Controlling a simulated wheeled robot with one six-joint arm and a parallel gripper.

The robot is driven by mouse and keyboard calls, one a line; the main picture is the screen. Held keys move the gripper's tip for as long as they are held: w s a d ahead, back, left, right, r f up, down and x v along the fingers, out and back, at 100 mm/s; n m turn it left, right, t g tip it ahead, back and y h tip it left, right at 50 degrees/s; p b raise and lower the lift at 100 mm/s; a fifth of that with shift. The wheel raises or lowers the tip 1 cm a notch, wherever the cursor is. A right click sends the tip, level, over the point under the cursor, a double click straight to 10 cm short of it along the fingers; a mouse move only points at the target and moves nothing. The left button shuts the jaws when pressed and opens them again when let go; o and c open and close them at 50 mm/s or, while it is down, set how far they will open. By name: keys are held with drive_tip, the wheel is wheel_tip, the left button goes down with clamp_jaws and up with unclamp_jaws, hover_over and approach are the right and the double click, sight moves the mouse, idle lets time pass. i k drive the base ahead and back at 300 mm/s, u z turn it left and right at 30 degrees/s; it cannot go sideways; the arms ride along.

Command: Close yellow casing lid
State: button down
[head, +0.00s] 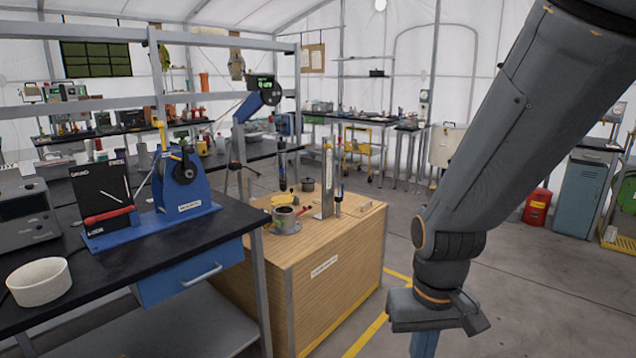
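My gripper (436,318) hangs at the lower right, over the floor and to the right of a wooden crate. The bottom edge of the head view cuts it off, so its opening does not show. Nothing is clearly seen in it. I cannot surely tell which thing is the yellow casing lid. A small yellow object (283,198) lies on the crate top, behind a grey metal pot (285,220). It is too small to tell whether it is a lid, open or closed. My gripper is well apart from it.
The wooden crate (335,285) also bears an upright metal stand (328,185). A black-topped bench (150,245) with a blue press (182,180) and a white bowl (40,281) fills the left. A red bin (537,207) and blue cabinet (583,195) stand at right. Floor between is clear.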

sight(281, 200)
drive_tip(key=z, duration=0.65)
drive_tip(key=i, duration=2.5)
drive_tip(key=u, duration=1.25)
drive_tip(key=i, duration=0.9)
drive_tip(key=u, duration=0.95)
